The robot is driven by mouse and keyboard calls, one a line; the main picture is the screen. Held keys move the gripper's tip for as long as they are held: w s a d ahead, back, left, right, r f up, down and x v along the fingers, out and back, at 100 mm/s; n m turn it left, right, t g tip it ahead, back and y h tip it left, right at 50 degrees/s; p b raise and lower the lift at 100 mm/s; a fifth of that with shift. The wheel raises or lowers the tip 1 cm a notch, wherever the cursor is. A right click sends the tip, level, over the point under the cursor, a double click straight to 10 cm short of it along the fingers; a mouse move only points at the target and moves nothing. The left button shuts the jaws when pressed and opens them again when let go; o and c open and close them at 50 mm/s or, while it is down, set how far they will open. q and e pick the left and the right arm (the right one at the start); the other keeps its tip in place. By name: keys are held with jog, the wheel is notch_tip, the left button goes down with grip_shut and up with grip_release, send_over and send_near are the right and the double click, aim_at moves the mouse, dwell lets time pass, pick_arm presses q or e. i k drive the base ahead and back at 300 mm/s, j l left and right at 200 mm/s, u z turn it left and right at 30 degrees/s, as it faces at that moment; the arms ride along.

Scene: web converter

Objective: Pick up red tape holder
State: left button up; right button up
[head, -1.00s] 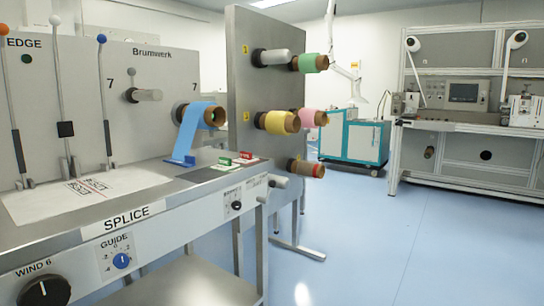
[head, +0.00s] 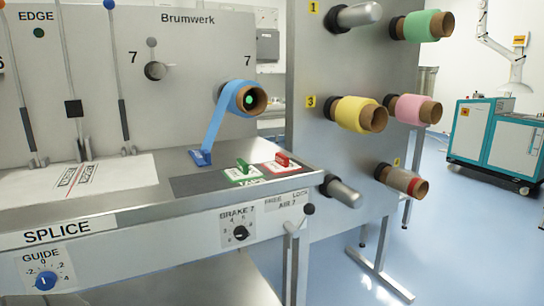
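A small red holder (head: 281,160) with an upright red grip sits on a white-and-red plate on the dark strip of the splice table. A similar green holder (head: 242,167) stands just left of it, on a green-and-white plate. A grey-brown roll with a red band (head: 402,182) hangs on the lowest right peg of the metal panel. Neither of my grippers shows in the head view.
A blue roll (head: 236,104) hangs on the machine face, its web running down to a blue piece on the table (head: 200,157). Yellow (head: 353,114), pink (head: 408,108) and green (head: 421,26) rolls stick out from the panel (head: 306,149). A metal peg (head: 343,191) juts out right of the table. Open blue floor lies at right.

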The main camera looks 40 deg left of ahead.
aim_at(282, 164)
jog(key=i+l+u, duration=0.2)
jog(key=u, duration=0.2)
jog(key=i+l+u, duration=0.65)
jog(key=u, duration=0.15)
jog(key=i+l+u, duration=0.2)
jog(key=l+u, duration=0.25)
jog(key=i+l+u, duration=0.1)
jog(key=l+u, duration=0.3)
